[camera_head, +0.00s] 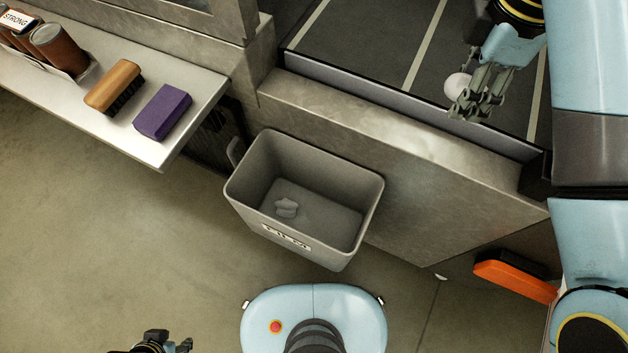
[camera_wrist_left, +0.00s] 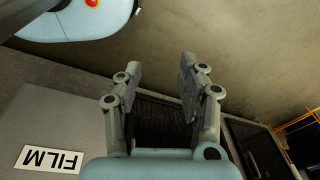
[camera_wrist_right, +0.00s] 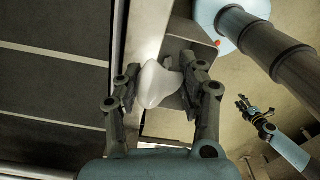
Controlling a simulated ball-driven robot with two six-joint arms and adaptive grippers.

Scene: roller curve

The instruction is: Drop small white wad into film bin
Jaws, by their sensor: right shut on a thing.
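The small white wad (camera_head: 457,86) is in my right gripper (camera_head: 468,100), over the edge of the striped dark belt. In the right wrist view, the wad (camera_wrist_right: 158,84) sits between the two fingers of the right gripper (camera_wrist_right: 160,75). The grey film bin (camera_head: 343,260) stands on the floor, lower and to the left of that gripper, with its top open. Its FILM label also shows on the bin in the left wrist view (camera_wrist_left: 70,115). My left gripper (camera_head: 180,346) is at the bottom edge of the head view; its fingers (camera_wrist_left: 160,80) are apart and empty.
A metal shelf (camera_head: 205,88) at left holds a brush (camera_head: 113,86), a purple block (camera_head: 162,112) and cans. A metal ledge (camera_head: 390,135) separates belt and bin. An orange-and-black object (camera_head: 515,280) is at right.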

